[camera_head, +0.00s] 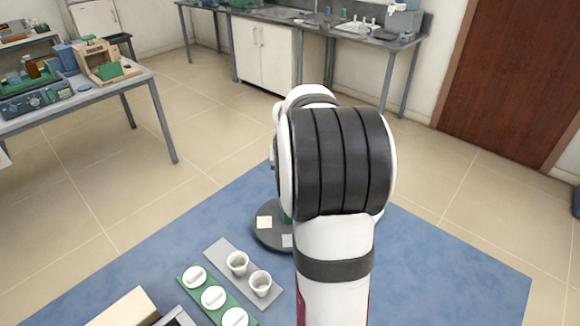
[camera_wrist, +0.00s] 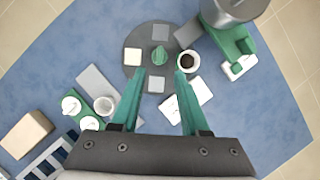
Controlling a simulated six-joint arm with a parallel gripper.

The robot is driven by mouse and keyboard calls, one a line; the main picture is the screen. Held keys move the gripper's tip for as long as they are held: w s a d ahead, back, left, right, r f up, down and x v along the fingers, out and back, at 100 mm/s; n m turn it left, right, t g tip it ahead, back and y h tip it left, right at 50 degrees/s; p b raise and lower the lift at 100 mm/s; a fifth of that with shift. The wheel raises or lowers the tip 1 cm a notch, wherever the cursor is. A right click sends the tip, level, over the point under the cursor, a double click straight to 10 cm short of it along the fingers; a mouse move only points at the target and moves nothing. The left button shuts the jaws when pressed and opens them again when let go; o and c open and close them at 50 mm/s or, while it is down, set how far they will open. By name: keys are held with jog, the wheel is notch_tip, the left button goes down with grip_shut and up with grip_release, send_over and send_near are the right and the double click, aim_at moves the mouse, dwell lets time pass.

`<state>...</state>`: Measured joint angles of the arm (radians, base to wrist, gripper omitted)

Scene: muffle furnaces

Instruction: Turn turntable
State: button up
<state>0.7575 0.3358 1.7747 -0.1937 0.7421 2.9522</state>
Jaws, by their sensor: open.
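The turntable (camera_wrist: 133,75) is a dark round disc with a green knob (camera_wrist: 160,56) at its centre and square pads around it, one cream and others grey. A white cup with dark contents (camera_wrist: 189,62) is at its right side in the wrist view. In the head view, the turntable (camera_head: 262,238) shows only at its left part; my arm hides the rest. My gripper (camera_wrist: 160,73) is open and empty, its green fingers pointing toward the turntable, with the knob between and just beyond the tips in the picture. I cannot tell the height between them.
A grey plate (camera_head: 219,249) holds two white cups, beside a green rack (camera_head: 203,300) with white lids. A cream block (camera_wrist: 26,134) lies at left. A green stand with a grey round top (camera_wrist: 233,45) and a white item (camera_wrist: 205,91) are near the turntable's right. Blue surface (camera_head: 440,270) is clear at right.

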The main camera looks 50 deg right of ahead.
jog(key=v, duration=0.7)
jog(key=w+d+f+m, duration=0.1)
jog(key=f+m, duration=0.4)
jog(key=m, duration=0.7)
jog(key=w+d+f+m, duration=0.1)
jog(key=f+m, duration=0.4)
jog(key=m, duration=0.7)
jog(key=w+d+f+m, duration=0.2)
jog(key=f+m, duration=0.2)
jog(key=m, duration=0.8)
jog(key=shift+w+d+f, duration=0.1)
jog(key=shift+w+f, duration=0.15)
jog(key=shift+f, duration=0.15)
grip_shut()
